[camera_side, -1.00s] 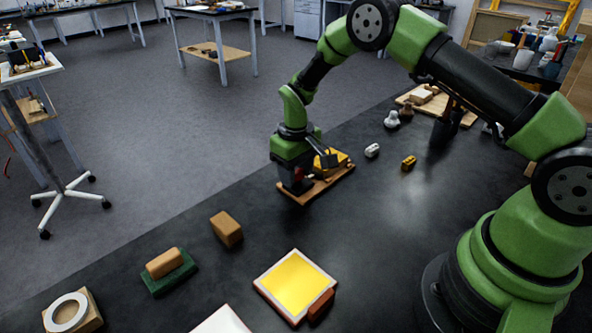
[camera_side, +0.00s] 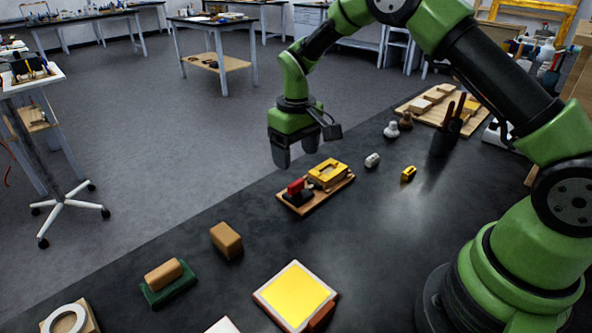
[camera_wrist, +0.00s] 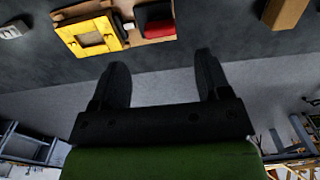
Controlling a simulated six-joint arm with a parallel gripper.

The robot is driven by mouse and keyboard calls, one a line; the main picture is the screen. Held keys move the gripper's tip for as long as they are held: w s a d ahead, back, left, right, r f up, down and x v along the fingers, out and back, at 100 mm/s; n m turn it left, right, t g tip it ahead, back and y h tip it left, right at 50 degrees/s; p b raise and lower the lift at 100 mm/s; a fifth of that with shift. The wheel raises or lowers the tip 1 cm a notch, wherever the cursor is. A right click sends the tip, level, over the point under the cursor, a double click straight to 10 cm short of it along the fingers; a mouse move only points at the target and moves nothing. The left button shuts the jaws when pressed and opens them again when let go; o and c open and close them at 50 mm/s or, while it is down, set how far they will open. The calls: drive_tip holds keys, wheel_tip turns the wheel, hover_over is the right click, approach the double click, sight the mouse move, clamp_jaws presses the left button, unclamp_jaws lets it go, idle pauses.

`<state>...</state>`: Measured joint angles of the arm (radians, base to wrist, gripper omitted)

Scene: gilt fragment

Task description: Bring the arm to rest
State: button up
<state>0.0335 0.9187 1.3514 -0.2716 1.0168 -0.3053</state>
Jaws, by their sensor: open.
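My gripper (camera_side: 295,155) is open and empty, raised above the far left edge of the black bench. Its two dark fingers also show spread apart in the wrist view (camera_wrist: 161,80), with nothing between them. Below and to the right of it in the side view, a wooden board (camera_side: 322,197) lies on the bench. The board carries a yellow frame-like piece (camera_side: 328,172) and a red-topped dark block (camera_side: 297,188). In the wrist view the yellow piece (camera_wrist: 90,38) and the red block (camera_wrist: 158,27) lie beyond the fingertips, apart from them.
On the bench (camera_side: 375,265) are a tan block (camera_side: 227,240), a brown block on a green base (camera_side: 165,278), a yellow-topped pad (camera_side: 294,294), a white ring on wood (camera_side: 66,320), and small white (camera_side: 372,160) and yellow (camera_side: 408,173) pieces. A dark holder (camera_side: 443,139) stands behind.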

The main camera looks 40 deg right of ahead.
drive_tip(key=shift+r, duration=1.2)
drive_tip(key=s+a+r+m+t+y, duration=0.1)
drive_tip(key=s+r+t, duration=0.1)
drive_tip(key=s+r, duration=0.45)
drive_tip(key=s+a+r+m+t, duration=0.1)
drive_tip(key=s+r, duration=0.2)
drive_tip(key=r, duration=0.6)
drive_tip(key=s+a+r+m+t+y, duration=0.1)
drive_tip(key=s+t, duration=0.3)
drive_tip(key=s, duration=1.1)
drive_tip(key=shift+a+r+m, duration=0.5)
drive_tip(key=shift+r, duration=0.15)
